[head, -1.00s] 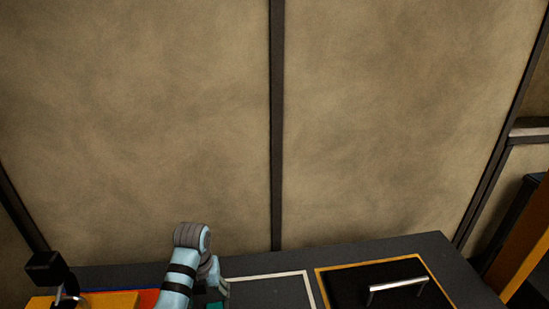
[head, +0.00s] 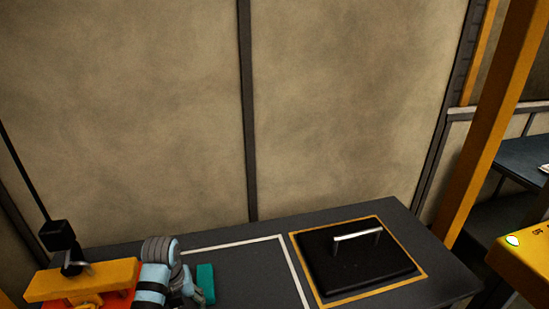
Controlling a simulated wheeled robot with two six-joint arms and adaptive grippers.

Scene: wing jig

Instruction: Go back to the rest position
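One of my arms, light blue with black bands and a grey joint, rises from the bottom edge at lower left in the head view, over the near side of the dark bench (head: 243,270). I see only arm links and joints of it. No gripper fingers show. My other arm is outside the picture. I cannot see whether either gripper holds anything.
A black plate with a metal handle (head: 357,262) lies inside a yellow-outlined square. A white outline and a teal block (head: 205,280) are left of it. An orange piece (head: 82,280) and a black cabled tool (head: 60,238) are far left. A yellow post (head: 492,130) stands right.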

